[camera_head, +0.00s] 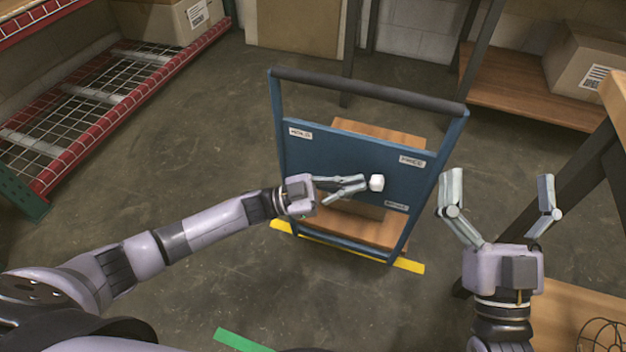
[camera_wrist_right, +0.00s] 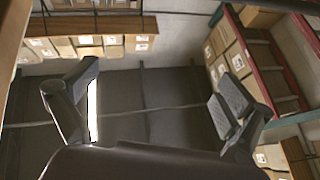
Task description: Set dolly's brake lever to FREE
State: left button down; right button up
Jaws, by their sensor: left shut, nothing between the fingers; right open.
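The dolly (camera_head: 350,146) stands on the floor with a blue front panel, an upright frame and a dark top handle (camera_head: 370,90). A white knob (camera_head: 377,183), which looks like the brake lever's end, is on the panel's right half. Its lever arm I cannot make out. The FREE label (camera_head: 412,161) is above and right of the knob. My left gripper (camera_head: 364,184) is shut and empty, its tips just left of the knob; whether they touch I cannot tell. My right gripper (camera_head: 499,192) is open and empty, right of the dolly; its fingers show in the right wrist view (camera_wrist_right: 160,88).
Another label (camera_head: 300,132) is at the panel's upper left and a small one (camera_head: 396,206) at lower right. Yellow tape (camera_head: 409,266) lies at the dolly's base. A red-edged wire rack (camera_head: 75,125) stands left. A wooden shelf with a box (camera_head: 588,62) is right. Floor between is clear.

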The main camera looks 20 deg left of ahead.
pick_arm(q)
jog(key=shift+d+y+p, duration=0.2)
jog(key=shift+y+p, duration=0.1)
jog(key=shift+p, duration=0.1)
pick_arm(e)
jog(key=shift+w+d+f+g+h, duration=0.1)
jog(key=shift+w+f+g+h, duration=0.15)
jog(key=shift+f+g, duration=0.4)
jog(key=shift+w+a+f+g+h, duration=0.15)
jog(key=shift+w+f+g, duration=0.25)
jog(key=shift+f, duration=0.45)
jog(key=shift+w+d+f+g+h, duration=0.25)
jog(key=shift+f+g, duration=0.2)
jog(key=shift+f, duration=0.3)
jog(key=shift+a, duration=0.1)
